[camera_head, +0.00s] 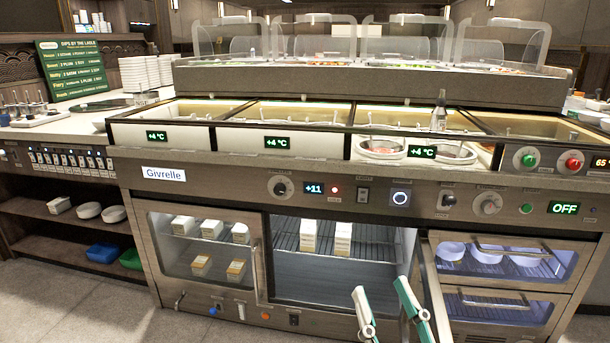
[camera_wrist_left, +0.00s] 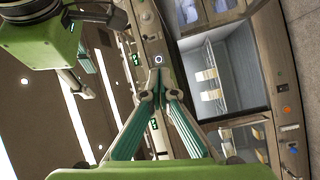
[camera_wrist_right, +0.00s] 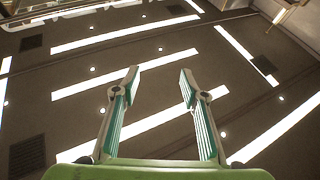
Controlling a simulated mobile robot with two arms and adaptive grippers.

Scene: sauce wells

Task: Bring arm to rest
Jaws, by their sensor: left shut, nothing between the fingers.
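My right gripper (camera_head: 380,288) shows at the bottom of the head view, its two green-padded fingers apart and nothing between them. It stands in front of the open middle compartment, right of its centre. In the right wrist view my right gripper (camera_wrist_right: 158,72) is open and empty against a dark surface with bright light strips. My left gripper (camera_wrist_left: 157,78) shows in the left wrist view with its fingertips together and nothing held. Behind its tips is the counter front. The left gripper is outside the head view.
The sauce counter (camera_head: 230,172) spans the view. Its middle refrigerated compartment (camera_head: 335,270) is open and holds cartons (camera_head: 308,236). A door stands swung out at its right, near my right gripper. A bowl (camera_head: 381,149) sits in the wells. Floor at lower left is clear.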

